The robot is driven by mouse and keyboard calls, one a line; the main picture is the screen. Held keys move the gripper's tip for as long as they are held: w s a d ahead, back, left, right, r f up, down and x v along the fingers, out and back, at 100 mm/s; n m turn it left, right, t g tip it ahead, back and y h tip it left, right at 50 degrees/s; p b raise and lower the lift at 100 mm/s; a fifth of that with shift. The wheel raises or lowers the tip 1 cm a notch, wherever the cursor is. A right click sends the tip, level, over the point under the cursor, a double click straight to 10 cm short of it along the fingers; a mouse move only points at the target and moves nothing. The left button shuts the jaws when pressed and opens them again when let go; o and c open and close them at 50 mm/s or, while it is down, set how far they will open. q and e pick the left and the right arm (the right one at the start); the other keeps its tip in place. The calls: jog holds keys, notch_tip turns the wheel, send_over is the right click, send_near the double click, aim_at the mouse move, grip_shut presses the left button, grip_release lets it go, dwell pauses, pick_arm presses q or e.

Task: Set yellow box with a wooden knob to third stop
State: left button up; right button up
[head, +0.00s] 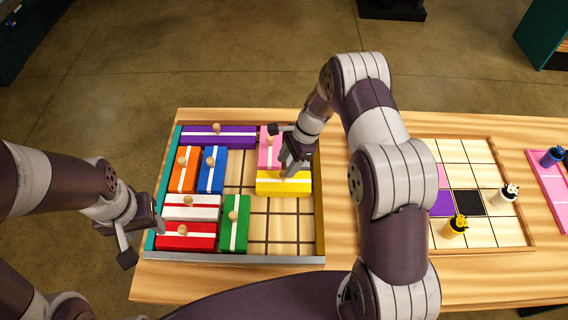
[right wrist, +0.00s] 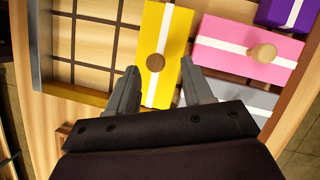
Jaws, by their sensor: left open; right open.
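The yellow box (head: 284,189) lies in the right part of the sliding-block tray (head: 320,232), against or close to its right wall. It has a white stripe and a wooden knob. In the right wrist view the yellow box (right wrist: 168,30) shows its round knob just beyond and between my fingertips. My right gripper (head: 291,165) is open above the yellow box, its fingers (right wrist: 157,85) on either side of the knob and apart from it. My left gripper (head: 142,238) is open and empty by the tray's front left corner.
Right behind the yellow box is a pink box (head: 268,152), with a grey one (right wrist: 240,98) beside it. Purple (head: 215,134), blue (head: 216,176), orange, white, red and green (head: 233,236) boxes fill the left. Grid cells (head: 280,228) in front of the yellow box are free.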

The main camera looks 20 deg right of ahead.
aim_at(284, 172)
jog(key=shift+x, duration=1.15)
jog(key=shift+s+a+f, duration=0.15)
jog(key=shift+s+f, duration=0.1)
jog(key=shift+s, duration=0.25)
jog(key=shift+w+f, duration=0.1)
jog(key=shift+w, duration=0.15)
grip_shut()
jog(key=a, duration=0.2)
jog(key=w+a+b, duration=0.1)
jog(key=a, duration=0.2)
jog(key=w+a, duration=0.1)
jog(key=a, duration=0.2)
jog(key=shift+w+b, duration=0.2)
jog(key=shift+b, duration=0.1)
jog(key=shift+w+a, duration=0.15)
jog(key=shift+a, duration=0.2)
jog(key=shift+d, duration=0.2)
grip_release()
pick_arm(q)
jog(key=shift+s+d+f, duration=0.1)
jog(key=shift+s+f, duration=0.35)
jog(key=shift+f, duration=0.05)
